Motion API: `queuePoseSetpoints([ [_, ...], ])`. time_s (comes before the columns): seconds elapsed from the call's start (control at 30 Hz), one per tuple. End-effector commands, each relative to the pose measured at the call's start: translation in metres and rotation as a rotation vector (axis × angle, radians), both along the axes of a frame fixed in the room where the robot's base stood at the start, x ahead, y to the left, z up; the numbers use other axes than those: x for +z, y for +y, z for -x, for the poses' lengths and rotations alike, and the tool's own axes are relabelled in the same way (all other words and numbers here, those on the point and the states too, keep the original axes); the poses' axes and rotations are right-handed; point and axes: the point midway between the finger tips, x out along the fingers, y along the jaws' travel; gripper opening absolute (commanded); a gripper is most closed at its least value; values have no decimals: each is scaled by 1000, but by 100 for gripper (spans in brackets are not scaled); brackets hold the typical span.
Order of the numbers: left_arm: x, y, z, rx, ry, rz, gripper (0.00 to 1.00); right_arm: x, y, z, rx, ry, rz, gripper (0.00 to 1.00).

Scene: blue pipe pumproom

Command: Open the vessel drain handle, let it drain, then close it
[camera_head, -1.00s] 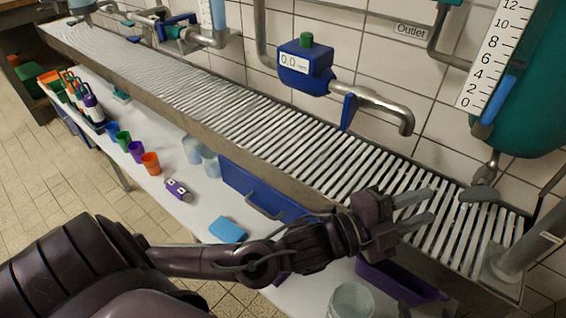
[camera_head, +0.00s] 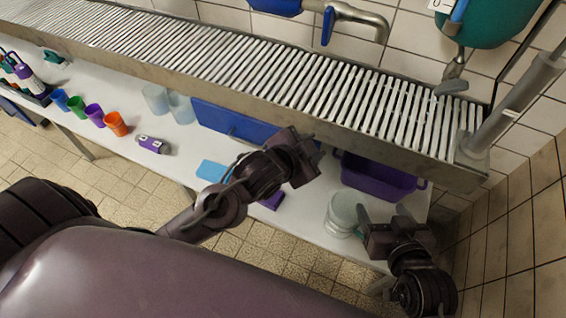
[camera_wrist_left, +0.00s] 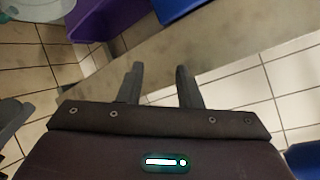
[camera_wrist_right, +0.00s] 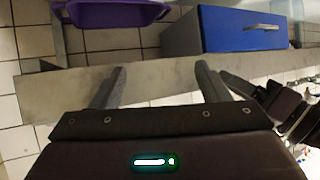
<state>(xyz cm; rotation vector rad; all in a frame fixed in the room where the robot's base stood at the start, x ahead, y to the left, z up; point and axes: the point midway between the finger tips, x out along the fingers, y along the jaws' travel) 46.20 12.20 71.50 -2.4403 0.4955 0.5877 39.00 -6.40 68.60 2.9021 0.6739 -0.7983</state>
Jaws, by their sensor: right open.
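The green vessel (camera_head: 500,18) hangs on the tiled wall at the upper right, its top cut off. Its metal drain outlet (camera_head: 457,65) points down, with the grey-teal drain handle (camera_head: 451,87) beside its lower end, above the slatted rack's right end. My left gripper (camera_head: 314,143) is in front of the rack's front edge, apart from the handle. Its fingers, parted and empty, also show in the left wrist view (camera_wrist_left: 160,82). My right gripper (camera_head: 384,212) is lower right, beside the clear beaker. It is open and empty in the right wrist view (camera_wrist_right: 162,82).
The clear beaker (camera_head: 342,212) and a purple tub (camera_head: 375,178) stand on the white lower shelf. A blue drawer front (camera_head: 228,121) and coloured cups are further left. A thick metal pipe (camera_head: 512,105) rises at the rack's right end. The slatted rack (camera_head: 330,95) is clear.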

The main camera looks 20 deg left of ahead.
Motion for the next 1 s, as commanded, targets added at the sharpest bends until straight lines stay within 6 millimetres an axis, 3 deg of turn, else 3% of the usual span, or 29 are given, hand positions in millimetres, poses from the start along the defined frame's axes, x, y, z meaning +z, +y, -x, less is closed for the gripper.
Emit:
queuePoseSetpoints([
  [0.4, -47, 26, 18, 149, 232, 48, 32, 14, 0, 0, 0, 0, 0, 69],
  [0.8, -53, 28, 21, 164, 256, 54, 32, 14, 0, 0, 0, 0, 0, 69],
  [1.0, -53, 28, 21, 165, 255, 53, 32, 14, 0, 0, 0, 0, 0, 43],
])
